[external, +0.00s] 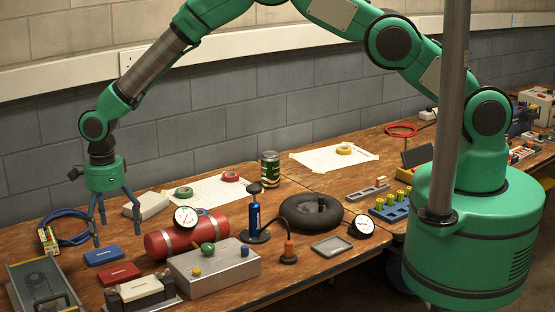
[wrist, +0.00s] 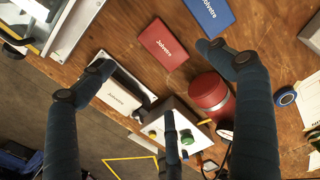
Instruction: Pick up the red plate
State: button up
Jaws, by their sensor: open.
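The red plate (external: 118,273) is a flat red slab with white lettering, lying on the bench at the front left, beside a blue one. In the wrist view the red plate (wrist: 164,44) lies near the top middle, between and beyond two dark fingertips. My gripper (external: 112,232) points down with its fingers spread, above the bench and behind the red plate in the external view. In the wrist view my gripper (wrist: 160,76) shows three dark fingers, apart and empty. Nothing touches the plate that I can see.
A blue plate (external: 102,255) lies just behind the red one. A white and black block (external: 142,292) stands in front. A grey control box (external: 213,268) and a red cylinder (external: 187,239) stand to the right. A metal-framed unit (external: 42,285) is at the left.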

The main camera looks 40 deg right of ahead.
send_over(120, 274)
jog(key=shift+s+f, duration=0.15)
jog(key=shift+f, duration=3.4)
jog(key=shift+f, duration=0.1)
jog(key=shift+f+b, duration=0.35)
jog(key=shift+f, duration=2.2)
jog(key=c, duration=1.3)
